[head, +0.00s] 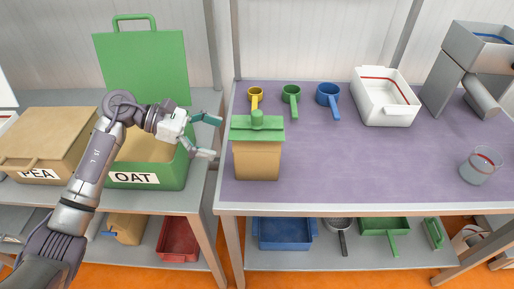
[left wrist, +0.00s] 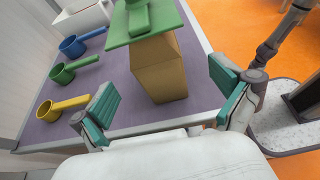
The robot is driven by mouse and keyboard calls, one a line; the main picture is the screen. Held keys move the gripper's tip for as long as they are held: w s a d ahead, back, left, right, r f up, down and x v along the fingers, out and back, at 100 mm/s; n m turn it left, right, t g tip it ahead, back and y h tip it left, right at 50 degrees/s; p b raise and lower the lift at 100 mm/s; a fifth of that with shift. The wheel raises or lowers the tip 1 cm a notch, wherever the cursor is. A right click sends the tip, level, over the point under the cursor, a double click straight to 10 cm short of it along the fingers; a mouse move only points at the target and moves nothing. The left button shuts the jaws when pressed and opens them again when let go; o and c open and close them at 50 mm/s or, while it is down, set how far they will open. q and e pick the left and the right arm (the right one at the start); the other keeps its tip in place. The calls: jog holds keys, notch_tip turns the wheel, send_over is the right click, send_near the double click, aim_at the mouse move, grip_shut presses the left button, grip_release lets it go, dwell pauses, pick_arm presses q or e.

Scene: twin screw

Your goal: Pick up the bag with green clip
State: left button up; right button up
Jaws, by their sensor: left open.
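The brown bag (head: 257,160) with a green clip (head: 257,125) across its top stands upright near the left front of the purple-topped table. My left gripper (head: 209,136) is open and empty, a little to the left of the bag, with its teal fingers pointing toward it. In the left wrist view the bag (left wrist: 160,70) and its green clip (left wrist: 140,22) lie ahead, beyond the gap between the open fingers (left wrist: 165,100). The fingers do not touch the bag. My right gripper is not in view.
Yellow (head: 255,96), green (head: 291,98) and blue (head: 328,98) scoops lie behind the bag. A white bin (head: 386,98), a hopper machine (head: 466,65) and a clear cup (head: 479,168) are to the right. The open green OAT box (head: 174,178) stands left. The table's middle is clear.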

aim_at(235, 142)
pick_arm(q)
jog(key=p+x, duration=0.1)
jog(key=x, duration=0.4)
jog(key=shift+w+r, duration=0.15)
jog(key=p+x, duration=0.1)
jog(key=x, duration=0.2)
jog(key=shift+w+d, duration=0.2)
jog(key=shift+d, duration=0.15)
jog(key=shift+d+f, duration=0.25)
jog(key=shift+d, duration=0.05)
jog(key=shift+f, duration=0.1)
jog(key=shift+c, duration=0.2)
jog(key=c, duration=1.1)
jog(key=shift+c, duration=0.9)
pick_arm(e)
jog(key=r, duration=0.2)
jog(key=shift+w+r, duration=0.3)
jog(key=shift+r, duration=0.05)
